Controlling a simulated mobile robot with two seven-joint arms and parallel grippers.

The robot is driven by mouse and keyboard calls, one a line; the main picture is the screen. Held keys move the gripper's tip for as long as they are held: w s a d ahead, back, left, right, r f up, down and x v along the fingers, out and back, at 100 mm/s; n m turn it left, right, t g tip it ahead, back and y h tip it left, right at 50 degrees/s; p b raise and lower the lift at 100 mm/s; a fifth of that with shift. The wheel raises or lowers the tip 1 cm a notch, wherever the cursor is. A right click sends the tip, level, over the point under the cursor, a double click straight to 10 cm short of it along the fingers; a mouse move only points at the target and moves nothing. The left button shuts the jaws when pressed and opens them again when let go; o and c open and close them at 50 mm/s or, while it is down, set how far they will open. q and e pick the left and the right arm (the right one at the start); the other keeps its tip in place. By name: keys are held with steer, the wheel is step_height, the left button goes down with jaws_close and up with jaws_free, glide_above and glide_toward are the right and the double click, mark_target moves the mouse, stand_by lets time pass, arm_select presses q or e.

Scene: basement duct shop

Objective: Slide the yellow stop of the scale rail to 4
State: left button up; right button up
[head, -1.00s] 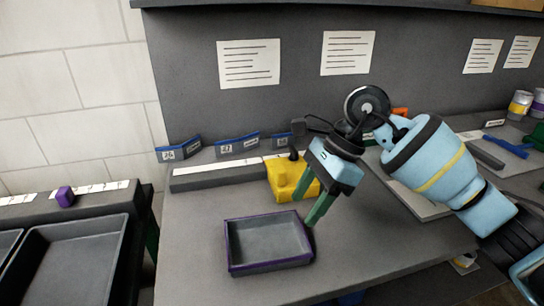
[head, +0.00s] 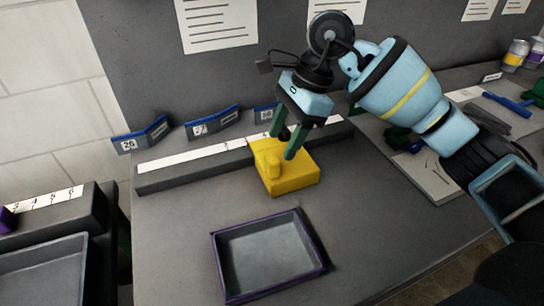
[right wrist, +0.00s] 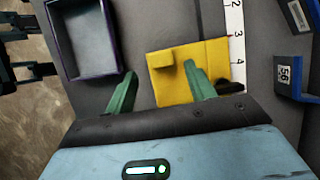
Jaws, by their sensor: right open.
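The yellow stop (head: 296,181) is a block with a raised tab, set at the front of the grey scale rail (head: 190,172) at the back of the bench. In the right wrist view the stop (right wrist: 217,55) lies beside the white scale strip (right wrist: 234,18), where 2, 3 and 4 show; 3 and 4 are alongside it. I cannot tell its exact reading. My right gripper (head: 287,145) is open, pointing down over the stop. In the right wrist view its fingertips (right wrist: 160,71) are on either side of the tab; contact is unclear. My left gripper is not in view.
A purple-rimmed grey tray (head: 216,262) stands in front of the stop. Blue numbered holders (head: 212,122) line the back wall. Another numbered rail (head: 52,212) with a purple stop (head: 7,219) is at the left. The bench between tray and rail is clear.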

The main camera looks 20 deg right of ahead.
mark_target(274, 158)
steer(key=shift+x, duration=3.15)
